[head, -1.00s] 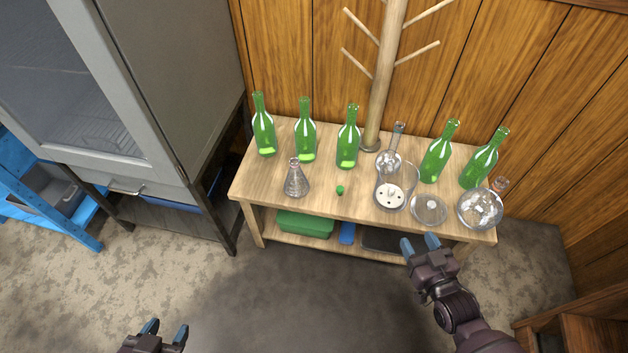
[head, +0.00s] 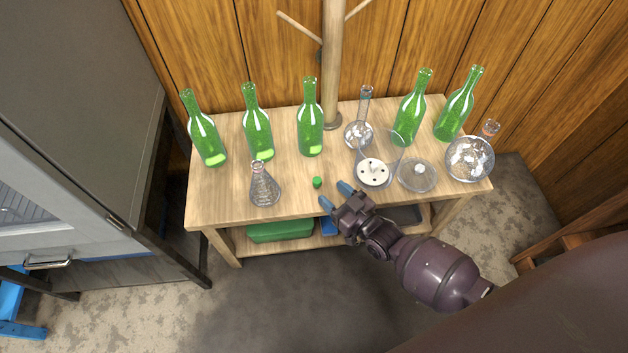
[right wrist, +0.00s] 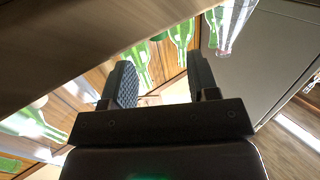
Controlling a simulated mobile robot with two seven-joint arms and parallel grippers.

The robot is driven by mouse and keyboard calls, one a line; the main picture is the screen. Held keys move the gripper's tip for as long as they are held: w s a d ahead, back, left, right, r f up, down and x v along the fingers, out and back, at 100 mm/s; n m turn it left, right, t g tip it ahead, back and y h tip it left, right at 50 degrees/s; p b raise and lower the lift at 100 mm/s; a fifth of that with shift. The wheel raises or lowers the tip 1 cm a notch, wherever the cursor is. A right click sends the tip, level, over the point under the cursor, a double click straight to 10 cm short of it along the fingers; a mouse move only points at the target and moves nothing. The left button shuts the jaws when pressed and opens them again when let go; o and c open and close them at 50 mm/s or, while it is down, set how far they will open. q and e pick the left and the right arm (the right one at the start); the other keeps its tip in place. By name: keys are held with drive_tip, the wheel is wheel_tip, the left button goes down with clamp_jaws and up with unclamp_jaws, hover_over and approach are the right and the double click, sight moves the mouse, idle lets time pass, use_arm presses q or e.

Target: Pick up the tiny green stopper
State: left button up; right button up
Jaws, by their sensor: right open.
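The tiny green stopper (head: 317,182) stands on the wooden table top (head: 225,200) near its front edge, between the conical flask and the glass jar. My right gripper (head: 335,194) is open and empty at the table's front edge, just to the right of and nearer than the stopper, apart from it. In the right wrist view the two fingers (right wrist: 162,85) are spread with nothing between them. My left gripper is out of view.
A conical flask (head: 265,188) stands left of the stopper. A glass jar (head: 378,160), a glass lid (head: 417,176) and round flasks (head: 469,159) stand to the right. Several green bottles (head: 310,128) line the back. A coat stand (head: 333,70) rises behind. A grey cabinet (head: 60,190) is at left.

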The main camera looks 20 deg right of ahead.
sight(320, 184)
drive_tip(key=shift+x, duration=0.85)
drive_tip(key=w, duration=0.1)
drive_tip(key=w+b, duration=0.1)
drive_tip(key=w+a+f, duration=0.1)
drive_tip(key=shift+w+f+b, duration=0.1)
drive_tip(key=shift+w+b, duration=0.25)
drive_tip(key=shift+b, duration=0.05)
drive_tip(key=shift+w+a, duration=0.2)
drive_tip(key=shift+w, duration=0.35)
drive_tip(key=shift+r, duration=0.25)
drive_tip(key=shift+c, duration=0.3)
drive_tip(key=c, duration=0.9)
